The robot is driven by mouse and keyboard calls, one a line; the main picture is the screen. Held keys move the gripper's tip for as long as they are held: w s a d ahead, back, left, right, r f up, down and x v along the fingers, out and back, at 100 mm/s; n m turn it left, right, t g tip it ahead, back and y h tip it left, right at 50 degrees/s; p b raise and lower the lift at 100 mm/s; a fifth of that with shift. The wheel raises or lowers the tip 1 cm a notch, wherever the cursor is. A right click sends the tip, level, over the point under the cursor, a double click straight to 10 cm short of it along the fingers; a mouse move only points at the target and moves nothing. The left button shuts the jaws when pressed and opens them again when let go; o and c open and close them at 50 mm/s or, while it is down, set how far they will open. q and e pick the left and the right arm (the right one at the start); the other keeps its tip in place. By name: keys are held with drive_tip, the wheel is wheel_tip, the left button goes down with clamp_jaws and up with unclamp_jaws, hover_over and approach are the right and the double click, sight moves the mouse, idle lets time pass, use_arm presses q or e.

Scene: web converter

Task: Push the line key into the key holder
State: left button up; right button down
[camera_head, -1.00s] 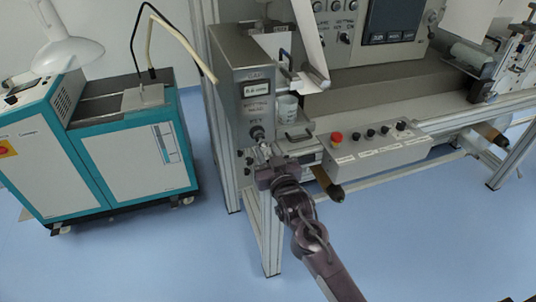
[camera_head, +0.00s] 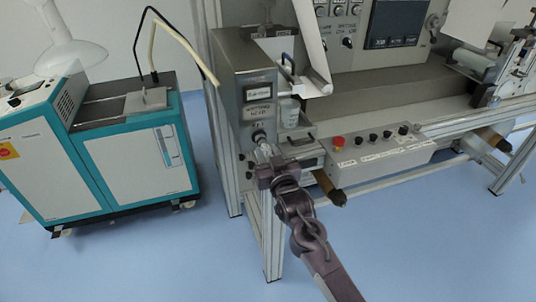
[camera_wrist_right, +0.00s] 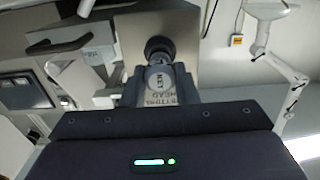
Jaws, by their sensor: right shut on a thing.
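The line key (camera_wrist_right: 160,82), a pale tag with dark lettering, is held in my right gripper (camera_wrist_right: 165,100). In the head view the key (camera_head: 266,150) is a small light piece in front of the gripper (camera_head: 268,160). The key holder (camera_head: 259,138) is a dark round socket low on the front of the grey metal box. In the wrist view the holder (camera_wrist_right: 160,49) is straight beyond the key, lined up with it. I cannot tell whether the key's tip touches or enters the socket. My left gripper is not in view.
The grey box (camera_head: 232,95) carries a small display above the holder. A button panel (camera_head: 375,150) with a red button stands to the right. A teal and white cabinet (camera_head: 125,150) is at the left. The blue floor in front is clear.

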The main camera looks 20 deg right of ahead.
drive_tip(key=c, duration=1.1)
unclamp_jaws()
drive_tip(key=shift+o, duration=0.2)
drive_tip(key=shift+s, duration=0.1)
drive_tip(key=shift+s+f, duration=0.1)
drive_tip(key=shift+s, duration=0.25)
drive_tip(key=s+b, duration=0.1)
drive_tip(key=s, duration=0.6)
drive_tip(key=shift+d, duration=0.15)
